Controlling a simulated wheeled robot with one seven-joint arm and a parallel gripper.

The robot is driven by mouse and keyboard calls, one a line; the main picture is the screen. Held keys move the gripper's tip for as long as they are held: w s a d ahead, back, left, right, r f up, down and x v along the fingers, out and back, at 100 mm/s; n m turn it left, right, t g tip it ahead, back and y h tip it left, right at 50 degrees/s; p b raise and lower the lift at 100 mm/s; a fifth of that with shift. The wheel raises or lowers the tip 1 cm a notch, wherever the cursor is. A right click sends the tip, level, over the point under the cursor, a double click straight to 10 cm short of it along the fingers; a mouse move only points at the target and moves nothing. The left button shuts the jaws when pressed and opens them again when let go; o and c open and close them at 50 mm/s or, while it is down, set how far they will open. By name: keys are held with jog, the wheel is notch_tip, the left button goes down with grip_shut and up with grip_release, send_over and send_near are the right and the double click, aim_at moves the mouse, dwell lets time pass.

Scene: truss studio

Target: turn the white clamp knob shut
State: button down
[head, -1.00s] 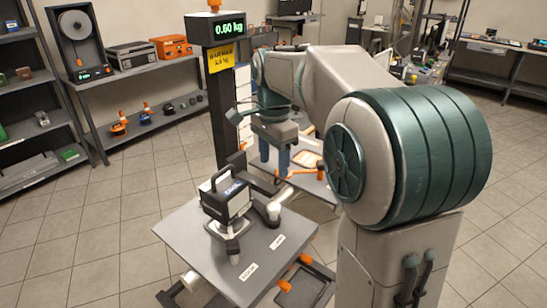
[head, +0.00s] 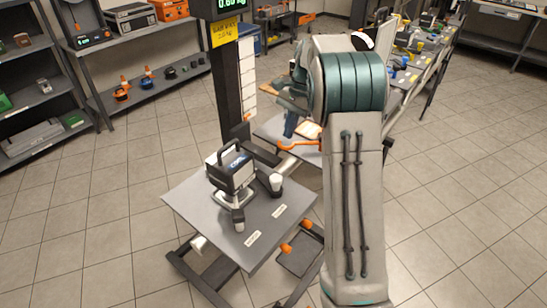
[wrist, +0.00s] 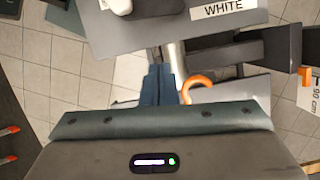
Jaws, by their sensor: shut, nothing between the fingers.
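A black and white device with a handle (head: 232,170) stands on the grey tilted-looking table top (head: 190,205). Two pale-ended knobs show beside it: one at its right (head: 276,182) and one at its front (head: 238,225). I cannot tell for sure which is the white clamp knob. The wrist view shows a "WHITE" label (wrist: 222,9) on the table and a white rounded part (wrist: 121,6) at the top edge, cut off. My gripper (wrist: 158,85) has its blue fingers together and empty, beyond the table's edge. In the head view my gripper (head: 290,127) is partly hidden by my arm.
A dark post with a yellow sign (head: 224,31) stands behind the table. An orange hook-shaped part (wrist: 196,86) is close to my fingers in the wrist view. Shelves (head: 150,85) line the back left. Tiled floor lies open at left.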

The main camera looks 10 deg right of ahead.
aim_at(268, 178)
jog(key=shift+y, duration=0.3)
jog(key=x, duration=0.3)
jog(key=d+p+x, duration=0.1)
jog(key=x, duration=0.3)
jog(key=w+p+x, duration=0.1)
jog(key=x, duration=0.3)
jog(key=shift+d+f, duration=0.15)
jog(key=shift+f, duration=0.2)
jog(key=shift+s+a+r+p, duration=0.15)
jog(key=shift+s+a+p, duration=0.4)
jog(key=shift+a, duration=0.5)
jog(key=shift+s+a, duration=0.4)
jog(key=shift+a, duration=0.1)
